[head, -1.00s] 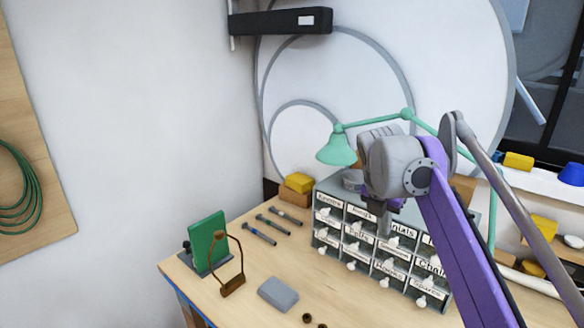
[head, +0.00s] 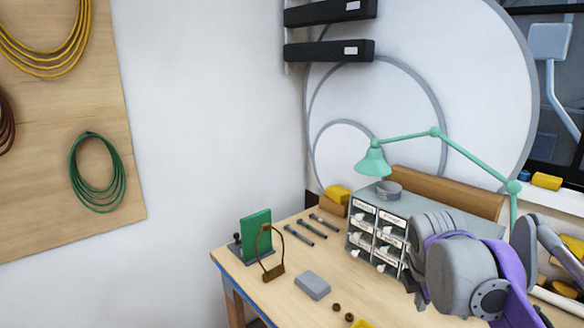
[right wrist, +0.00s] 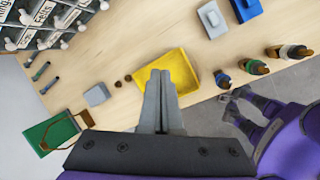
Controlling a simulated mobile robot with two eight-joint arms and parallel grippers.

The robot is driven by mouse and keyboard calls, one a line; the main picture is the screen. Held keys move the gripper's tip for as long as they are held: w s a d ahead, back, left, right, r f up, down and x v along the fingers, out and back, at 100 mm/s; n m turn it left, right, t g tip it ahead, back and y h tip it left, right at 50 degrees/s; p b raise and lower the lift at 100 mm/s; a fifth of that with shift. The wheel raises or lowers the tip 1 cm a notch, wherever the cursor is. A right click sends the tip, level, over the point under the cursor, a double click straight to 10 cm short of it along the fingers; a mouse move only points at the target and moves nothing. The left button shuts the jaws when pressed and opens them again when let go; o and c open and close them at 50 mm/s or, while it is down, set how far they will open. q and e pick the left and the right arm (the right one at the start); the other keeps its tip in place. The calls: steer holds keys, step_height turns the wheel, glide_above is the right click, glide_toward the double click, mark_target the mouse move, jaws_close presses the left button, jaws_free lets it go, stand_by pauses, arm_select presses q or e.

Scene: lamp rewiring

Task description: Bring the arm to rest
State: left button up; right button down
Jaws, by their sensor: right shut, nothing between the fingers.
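My right arm (head: 465,275) is at the lower right of the head view, in front of the drawer cabinet (head: 378,237). Its fingers are not clear there. In the right wrist view my right gripper (right wrist: 160,76) is shut and empty. Its fingers overlap the yellow tray (right wrist: 183,72) in the picture, and I cannot tell their height above the bench. At the right of that view, a purple arm that looks like my left one ends in dark grey fingers, my left gripper (right wrist: 236,104). Whether it is open is unclear.
On the wooden bench (head: 272,290) stand a green board (head: 256,232), a brown frame (head: 272,272), a grey block (head: 312,285) and a teal lamp (head: 373,161). Several dark bottles (right wrist: 254,68) stand near the bench edge in the wrist view. Coiled cables (head: 97,180) hang left.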

steer(key=s+a+f+m+t+y, duration=0.1)
steer(key=s+a+f+m, duration=0.3)
steer(key=s+f+m, duration=0.5)
steer(key=s+a+f+m+t+y, duration=0.1)
steer(key=s+a+f+m, duration=0.2)
steer(key=s+f+m, duration=0.6)
step_height(320, 180, down, 4)
steer(key=shift+s+a, duration=0.4)
steer(key=shift+s, duration=0.45)
